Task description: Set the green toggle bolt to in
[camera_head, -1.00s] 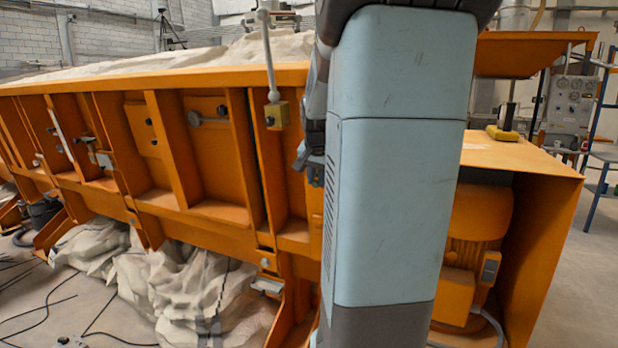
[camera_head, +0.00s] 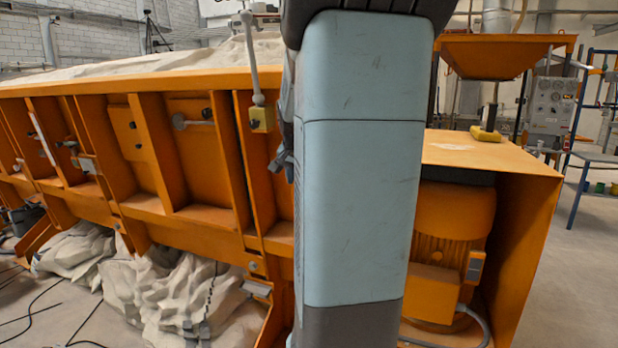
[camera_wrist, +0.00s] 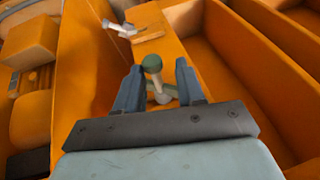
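In the wrist view, the green toggle bolt shows a dull green round knob (camera_wrist: 151,64) with a pale grey metal part (camera_wrist: 164,93) below it. My gripper (camera_wrist: 160,69) is open, with its two blue-grey fingers on either side of the bolt. A gap shows between the knob and each finger. I cannot tell how deep the bolt sits between the fingers or which way it is set. In the head view, my gripper shows only in part at the left edge of my arm, against the orange frame. The green bolt is hidden there.
The ribbed orange sandbed wall (camera_head: 200,82) fills the left. A hanging rod with a yellow block (camera_head: 262,118) is close to my arm. A grey knobbed bolt (camera_head: 193,122) sits left of it. A metal latch (camera_wrist: 122,29) lies beyond my fingers. An orange housing (camera_head: 528,190) stands right.

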